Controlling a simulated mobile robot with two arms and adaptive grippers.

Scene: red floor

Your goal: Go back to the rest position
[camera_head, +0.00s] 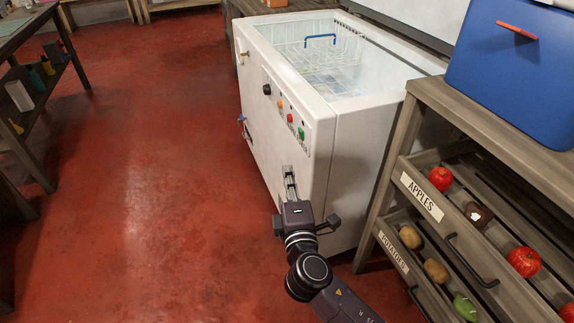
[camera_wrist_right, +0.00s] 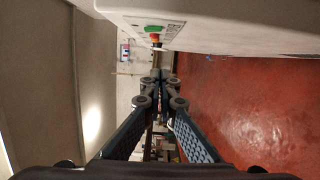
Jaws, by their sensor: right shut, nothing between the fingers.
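My right gripper (camera_head: 289,178) is in front of the white chest freezer (camera_head: 290,150), low on its front side. The fingers are shut and empty. In the right wrist view the fingertips (camera_wrist_right: 160,76) meet near the centre, with the freezer's pale wall (camera_wrist_right: 230,25) close by and a green button (camera_wrist_right: 153,29) showing above them. I cannot tell whether the fingertips touch the freezer. My right arm comes up from the bottom of the head view. My left gripper is not in view.
The freezer's top is open, with a wire basket (camera_head: 320,50) inside. A wooden shelf unit (camera_head: 480,115) with fruit and vegetable drawers stands at right, a blue cooler (camera_head: 510,70) on top. A dark shelf (camera_head: 35,95) stands at left. The red floor (camera_head: 150,170) between is clear.

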